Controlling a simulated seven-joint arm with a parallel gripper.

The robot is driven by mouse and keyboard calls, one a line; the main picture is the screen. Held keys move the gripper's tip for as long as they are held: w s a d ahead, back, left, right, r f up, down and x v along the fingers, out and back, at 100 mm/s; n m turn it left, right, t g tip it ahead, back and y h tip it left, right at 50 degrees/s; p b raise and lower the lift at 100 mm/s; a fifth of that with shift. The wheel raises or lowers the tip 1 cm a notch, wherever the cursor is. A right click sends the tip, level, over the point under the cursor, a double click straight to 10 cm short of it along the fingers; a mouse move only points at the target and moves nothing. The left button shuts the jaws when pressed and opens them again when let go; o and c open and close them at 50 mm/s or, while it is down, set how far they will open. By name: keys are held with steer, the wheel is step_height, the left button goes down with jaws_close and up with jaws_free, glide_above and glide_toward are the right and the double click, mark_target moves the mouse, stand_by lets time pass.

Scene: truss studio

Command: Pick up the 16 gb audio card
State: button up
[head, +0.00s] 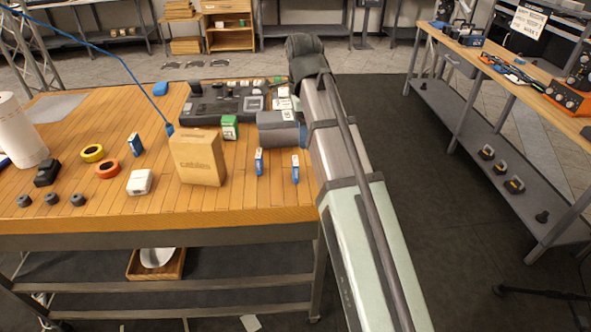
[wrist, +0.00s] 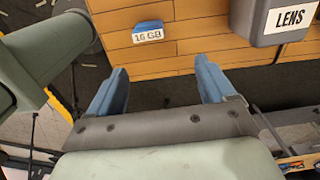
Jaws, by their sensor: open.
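The 16 gb audio card (wrist: 148,31) is a small blue and white piece labelled "16 GB". It lies on the wooden table (wrist: 195,40) in the wrist view, ahead of my gripper and a little left of centre. My gripper (wrist: 161,72) has two blue fingers set wide apart, with nothing between them. The card is beyond the fingertips, not touching them. Small blue and white boxes stand on the table (head: 245,200) there, but I cannot tell which is the card.
A grey bin labelled "LENS" (wrist: 275,22) is right of the card in the wrist view.

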mark_target(297, 160)
steer(key=f, duration=0.2)
steer(key=a+f, duration=0.1)
steer(key=f, duration=0.2)
steer(key=s+f, duration=0.1)
steer(key=f, duration=0.1)
steer(key=shift+a+f, duration=0.2)
steer(key=shift+s+a+f, duration=0.1)
steer(key=shift+a+f, duration=0.05)
steer(key=shift+f, duration=1.2)
steer(key=shift+s+a+f, duration=0.1)
steer(key=shift+f, duration=1.2)
steer(key=shift+c, duration=0.3)
steer(key=c, duration=1.1)
